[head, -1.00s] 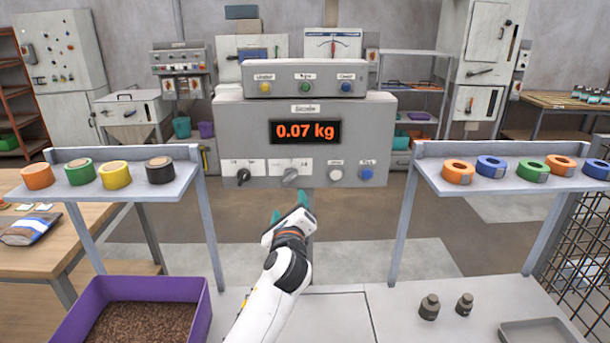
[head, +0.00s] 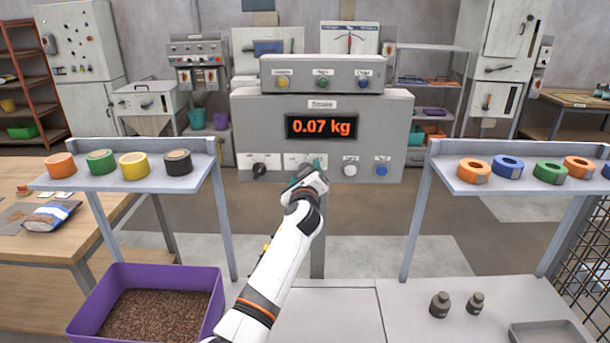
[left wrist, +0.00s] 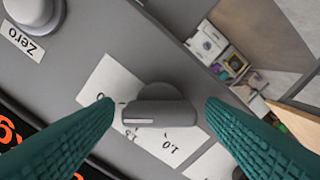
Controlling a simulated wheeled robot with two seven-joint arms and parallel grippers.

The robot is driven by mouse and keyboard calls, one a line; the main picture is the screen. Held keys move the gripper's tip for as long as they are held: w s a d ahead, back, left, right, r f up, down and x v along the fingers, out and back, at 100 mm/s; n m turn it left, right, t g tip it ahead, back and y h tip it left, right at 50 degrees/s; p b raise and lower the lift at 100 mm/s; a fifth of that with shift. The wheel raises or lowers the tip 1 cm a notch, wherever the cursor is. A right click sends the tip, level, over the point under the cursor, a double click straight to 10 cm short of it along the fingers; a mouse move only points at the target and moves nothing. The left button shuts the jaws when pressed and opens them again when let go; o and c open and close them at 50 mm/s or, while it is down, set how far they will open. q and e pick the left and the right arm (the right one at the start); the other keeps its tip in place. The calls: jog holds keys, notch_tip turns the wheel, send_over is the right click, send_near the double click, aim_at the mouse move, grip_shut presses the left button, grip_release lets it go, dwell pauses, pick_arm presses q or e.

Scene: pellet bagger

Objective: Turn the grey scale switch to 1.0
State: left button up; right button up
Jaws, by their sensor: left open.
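The grey scale switch (left wrist: 160,106) shows in the left wrist view on a white label with printed numbers. "1.0" is readable at its lower right; other marks are partly covered. The white line on the knob points left in that view, not at "1.0". My left gripper (left wrist: 160,108) is open, with one teal finger on each side of the knob and visible gaps between. In the head view my left gripper (head: 312,172) is at the front of the grey scale box (head: 265,130) and hides the switch. My right gripper is not in view.
The display (head: 321,126) reads 0.07 kg. A black switch (head: 259,170) is left of my gripper; white (head: 350,168) and blue (head: 382,169) buttons are right. Shelves with tape rolls (head: 180,183) stand either side. A purple bin (head: 215,310) of pellets is below left.

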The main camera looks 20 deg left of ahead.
pick_arm(q)
jog(key=c, duration=1)
jog(key=shift+n, duration=0.4)
jog(key=n+b, duration=0.3)
jog(key=n, duration=0.3)
jog(key=n+b, duration=0.4)
jog(key=n, duration=0.2)
jog(key=n+b, duration=0.3)
jog(key=n, duration=0.3)
jog(key=shift+f+n+b, duration=0.25)
jog(key=shift+n+b, duration=0.15)
jog(key=shift+n, duration=0.3)
